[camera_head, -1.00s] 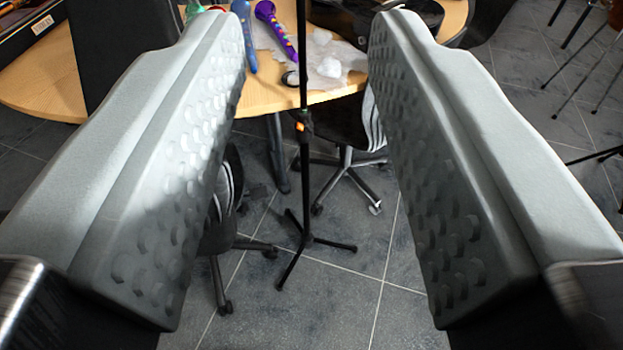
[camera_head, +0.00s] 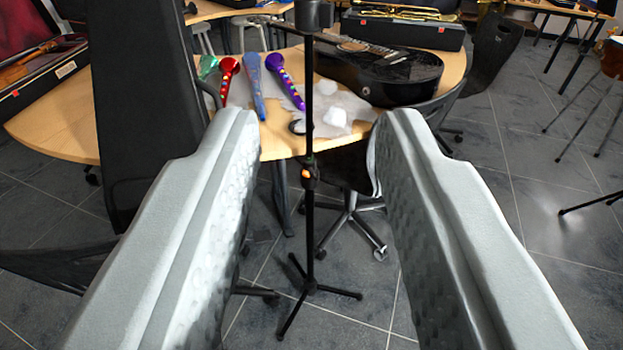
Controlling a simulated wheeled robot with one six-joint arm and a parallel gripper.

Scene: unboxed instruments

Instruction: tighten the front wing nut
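A thin black stand (camera_head: 310,110) rises upright in the middle of the head camera view, on a tripod base (camera_head: 312,288) on the floor. It has a small black clamp with an orange part (camera_head: 309,174) partway up its pole and a dark block (camera_head: 313,14) at its top. No wing nut shape can be made out clearly. My gripper (camera_head: 316,125) is open, with its two grey dimpled fingers wide apart. The pole shows between the fingers, farther off, and nothing is held.
A tall black case (camera_head: 140,90) stands at left. Chairs are near. Tiled floor (camera_head: 520,215) is open at right.

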